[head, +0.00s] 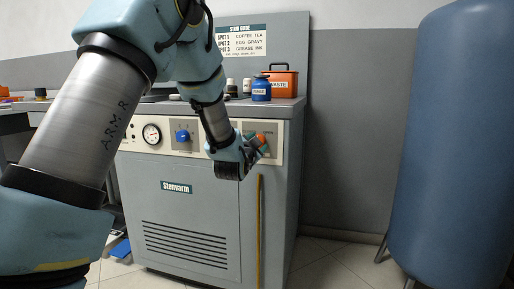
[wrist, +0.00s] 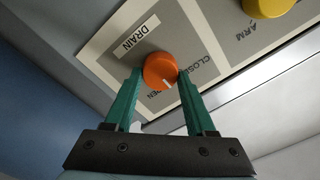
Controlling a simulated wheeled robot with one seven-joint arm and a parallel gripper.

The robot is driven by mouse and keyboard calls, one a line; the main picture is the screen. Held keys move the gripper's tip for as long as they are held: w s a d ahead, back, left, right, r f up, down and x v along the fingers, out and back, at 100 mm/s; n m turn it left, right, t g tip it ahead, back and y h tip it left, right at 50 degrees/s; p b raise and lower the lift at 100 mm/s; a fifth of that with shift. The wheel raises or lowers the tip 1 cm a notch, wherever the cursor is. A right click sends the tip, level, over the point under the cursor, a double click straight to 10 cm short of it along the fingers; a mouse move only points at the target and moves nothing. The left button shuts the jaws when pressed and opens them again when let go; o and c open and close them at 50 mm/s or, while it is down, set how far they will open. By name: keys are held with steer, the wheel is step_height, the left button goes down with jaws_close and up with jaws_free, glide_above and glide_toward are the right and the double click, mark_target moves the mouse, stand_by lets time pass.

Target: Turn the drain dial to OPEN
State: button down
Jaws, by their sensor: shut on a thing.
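The orange drain dial (wrist: 159,70) sits on a pale panel beside a DRAIN label (wrist: 137,35) in the wrist view. Its white mark points toward the lower right of that picture, between the CLOSED lettering (wrist: 198,68) and the partly hidden OPEN lettering (wrist: 155,96). My gripper (wrist: 158,76) has one teal finger on each side of the dial and is shut on it. In the head view the orange dial (head: 261,139) shows at the right end of the machine's panel, with my gripper (head: 257,145) at it.
A yellow knob (wrist: 268,5) is on the same panel. The head view shows a gauge (head: 152,134) and a blue knob (head: 182,136) farther left. A yellow vertical bar (head: 259,230) runs below the dial. A large blue tank (head: 455,145) stands right, with clear floor between.

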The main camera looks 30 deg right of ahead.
steer(key=shift+s+d+f+m+b, duration=0.1)
steer(key=shift+m+b, duration=0.35)
steer(key=shift+m, duration=1.85)
steer(key=shift+f+m+b, duration=0.1)
steer(key=shift+m+b, duration=0.35)
steer(key=shift+m, duration=1.85)
steer(key=shift+c, duration=1.2)
jaws_free()
steer(key=v, duration=1.1)
steer(key=shift+p, duration=0.45)
